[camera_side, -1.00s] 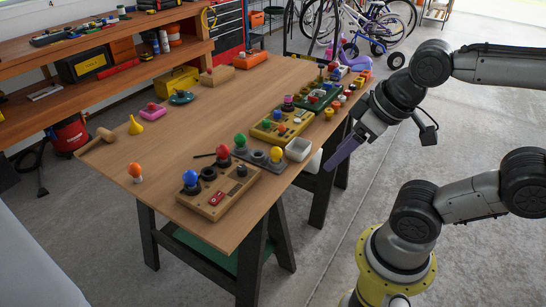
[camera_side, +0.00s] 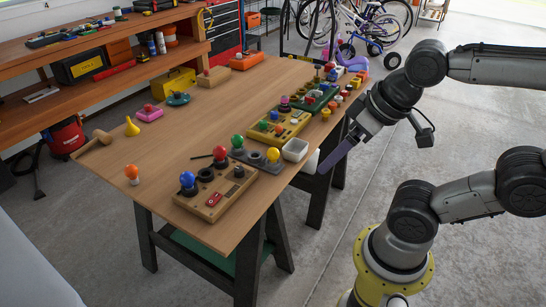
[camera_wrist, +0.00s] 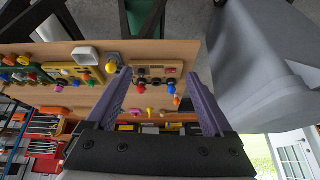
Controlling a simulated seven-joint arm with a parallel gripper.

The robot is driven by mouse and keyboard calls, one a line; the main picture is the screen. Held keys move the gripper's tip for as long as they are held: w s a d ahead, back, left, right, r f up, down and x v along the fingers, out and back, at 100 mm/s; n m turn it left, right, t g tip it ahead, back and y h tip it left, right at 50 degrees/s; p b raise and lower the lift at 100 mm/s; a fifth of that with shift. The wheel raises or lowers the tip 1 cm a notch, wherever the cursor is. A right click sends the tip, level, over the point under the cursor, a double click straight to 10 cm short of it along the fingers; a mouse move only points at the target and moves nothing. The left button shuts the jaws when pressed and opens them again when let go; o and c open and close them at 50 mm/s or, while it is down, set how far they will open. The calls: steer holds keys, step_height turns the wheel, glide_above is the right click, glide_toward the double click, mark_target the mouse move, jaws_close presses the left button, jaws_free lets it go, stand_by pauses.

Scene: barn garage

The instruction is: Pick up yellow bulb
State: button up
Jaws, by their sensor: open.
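The yellow bulb (camera_side: 273,155) stands upright in a dark grey holder (camera_side: 245,158) near the right edge of the table. It also shows in the wrist view (camera_wrist: 110,67), beside the tip of the left finger. My gripper (camera_side: 328,168) is off the table's right edge, to the right of the bulb and apart from it. In the side view its purple fingers overlap and point down to the left. In the wrist view my gripper (camera_wrist: 158,74) has its two fingers wide apart with nothing held between them.
A green bulb (camera_side: 237,141) shares the holder. A wooden block with a blue bulb (camera_side: 187,179) and a red bulb (camera_side: 220,154) stands in front. A white square dish (camera_side: 295,149) lies right of the yellow bulb. Several boards crowd the far right edge; the table's left middle is clear.

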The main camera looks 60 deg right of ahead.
steer(key=w+r+m, duration=0.4)
steer(key=m+g, duration=0.6)
steer(key=m, duration=0.7)
glide_above(273, 149)
step_height(273, 149, down, 14)
step_height(273, 149, down, 13)
jaws_close()
